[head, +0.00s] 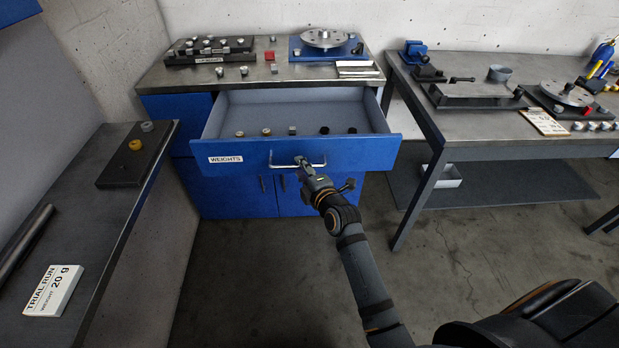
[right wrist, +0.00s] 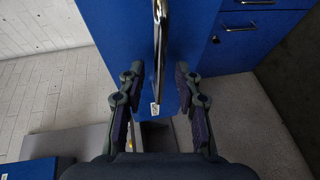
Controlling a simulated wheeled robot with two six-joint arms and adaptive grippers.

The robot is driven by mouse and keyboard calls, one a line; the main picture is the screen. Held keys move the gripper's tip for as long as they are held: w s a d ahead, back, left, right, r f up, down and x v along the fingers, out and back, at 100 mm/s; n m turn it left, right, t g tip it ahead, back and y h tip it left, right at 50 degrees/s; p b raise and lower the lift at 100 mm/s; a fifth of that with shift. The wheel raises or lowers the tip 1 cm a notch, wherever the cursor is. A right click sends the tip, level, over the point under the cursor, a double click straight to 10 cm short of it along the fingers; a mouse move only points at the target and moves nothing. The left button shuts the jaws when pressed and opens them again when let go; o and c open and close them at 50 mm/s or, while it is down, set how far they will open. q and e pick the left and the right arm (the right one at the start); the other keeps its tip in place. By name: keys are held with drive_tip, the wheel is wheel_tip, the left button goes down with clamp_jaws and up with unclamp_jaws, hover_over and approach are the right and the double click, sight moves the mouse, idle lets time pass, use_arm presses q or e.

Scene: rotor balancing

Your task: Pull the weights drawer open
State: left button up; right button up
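The blue weights drawer (head: 350,158) stands pulled out from the blue cabinet (head: 215,190), with a white WEIGHTS label on its front. Several small weights lie in a row inside it. Its chrome bar handle (head: 285,167) is on the front; in the right wrist view the handle (right wrist: 160,50) runs up between my fingers. My right gripper (head: 303,165) is at the handle. In the right wrist view the right gripper's fingers (right wrist: 157,88) are apart, with a gap on both sides of the bar. My left gripper is not in view.
A side bench (head: 60,200) at left carries a TRIAL RUN card (head: 53,290) and a dark block with two small weights. The cabinet top holds a weight rack (head: 210,48) and a rotor disc (head: 324,38). A workbench (head: 470,120) stands at right. The floor in front is clear.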

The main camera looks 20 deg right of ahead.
drive_tip(key=v, duration=1)
